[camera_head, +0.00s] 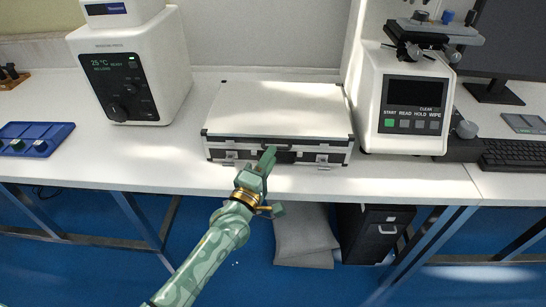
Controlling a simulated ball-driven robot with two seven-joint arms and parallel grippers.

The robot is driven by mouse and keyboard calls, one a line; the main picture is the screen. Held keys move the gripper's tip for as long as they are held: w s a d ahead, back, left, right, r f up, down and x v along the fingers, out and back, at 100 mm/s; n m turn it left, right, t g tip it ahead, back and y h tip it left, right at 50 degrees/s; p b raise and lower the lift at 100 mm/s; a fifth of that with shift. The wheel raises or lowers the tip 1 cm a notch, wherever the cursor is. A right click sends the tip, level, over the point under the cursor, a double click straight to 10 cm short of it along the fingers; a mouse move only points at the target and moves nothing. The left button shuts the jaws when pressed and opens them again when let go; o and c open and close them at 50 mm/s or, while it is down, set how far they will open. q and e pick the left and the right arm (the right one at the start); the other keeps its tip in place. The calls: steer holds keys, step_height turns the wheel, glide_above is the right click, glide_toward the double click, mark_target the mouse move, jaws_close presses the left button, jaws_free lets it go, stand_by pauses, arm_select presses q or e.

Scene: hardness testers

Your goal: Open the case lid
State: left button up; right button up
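The case (276,110) is a silver box with black edges and metal corners, lying flat on the white table with its lid down. Its front face, with a dark handle and latches, faces me. My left gripper (268,158) is green and reaches up to the middle of the case's front, close to the handle. Its fingers overlap the handle area in the picture. I cannot tell whether they touch the case or how far apart they are. My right gripper is not in view.
A white tester (132,75) with a dial stands left of the case. Another tester (405,98) stands close on the right. A blue tray (35,139) lies far left, a keyboard (513,155) far right. The table's front edge runs just before the case.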

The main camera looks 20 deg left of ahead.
arm_select(q)
steer(key=shift+w+d+r, duration=0.1)
steer(key=shift+w+r, duration=0.05)
steer(key=shift+w, duration=0.8)
jaws_close()
steer(key=shift+r, duration=0.15)
